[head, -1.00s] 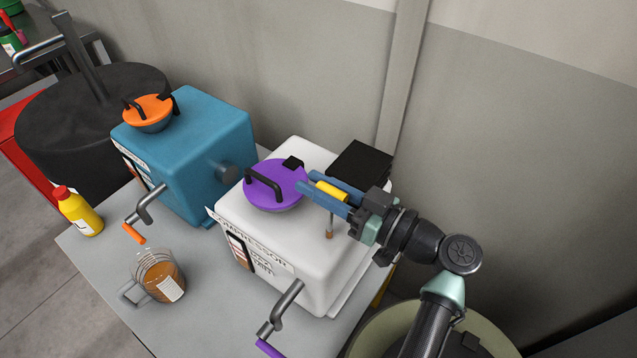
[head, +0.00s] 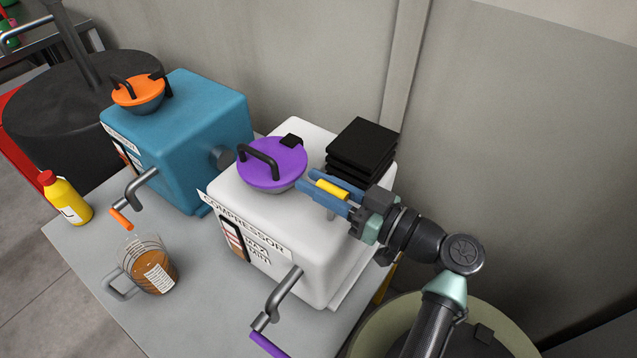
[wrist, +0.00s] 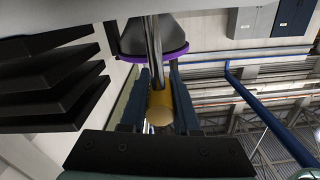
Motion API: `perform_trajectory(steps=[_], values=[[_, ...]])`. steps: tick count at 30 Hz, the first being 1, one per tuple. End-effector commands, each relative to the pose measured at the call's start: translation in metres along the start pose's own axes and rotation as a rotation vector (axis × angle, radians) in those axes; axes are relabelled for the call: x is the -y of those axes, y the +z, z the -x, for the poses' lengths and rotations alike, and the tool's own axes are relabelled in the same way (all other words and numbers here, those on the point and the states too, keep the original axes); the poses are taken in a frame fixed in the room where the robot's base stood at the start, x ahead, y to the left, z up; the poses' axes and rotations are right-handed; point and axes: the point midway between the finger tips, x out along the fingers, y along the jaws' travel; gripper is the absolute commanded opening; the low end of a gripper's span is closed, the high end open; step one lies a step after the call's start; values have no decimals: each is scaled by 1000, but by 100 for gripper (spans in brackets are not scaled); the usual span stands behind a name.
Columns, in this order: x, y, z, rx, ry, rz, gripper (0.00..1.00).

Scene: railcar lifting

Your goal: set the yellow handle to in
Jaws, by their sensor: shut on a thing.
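The yellow handle (head: 332,189) is a short cylinder above the right side of the white compressor (head: 250,205). My gripper (head: 309,182) is shut on it, with one blue finger on each side. In the wrist view the yellow handle (wrist: 160,108) shows end-on between the two fingers. A metal rod (wrist: 153,45) runs from it toward the compressor's pale surface. In the head view the fingers and the handle hide most of this rod, and its lower end is hard to make out.
A purple lid (head: 272,164) with a black grip lies just left of my fingertips. A stack of black plates (head: 362,150) stands close behind my gripper. A purple-handled crank (head: 277,300) juts from the compressor's front. A blue box (head: 185,135) stands further left.

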Motion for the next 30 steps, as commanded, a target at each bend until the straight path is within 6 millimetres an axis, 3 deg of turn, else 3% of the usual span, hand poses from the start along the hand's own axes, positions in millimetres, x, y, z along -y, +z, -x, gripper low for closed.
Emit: perform_trajectory(steps=[1,6,19,20,24,30], values=[[-3,15,0,0,1,1,0],[-7,36,1,0,1,0,0],[-8,41,1,5,1,-6,0],[-8,41,1,5,1,-6,35],[-8,40,1,4,1,-4,59],[-8,39,0,2,1,-2,59]])
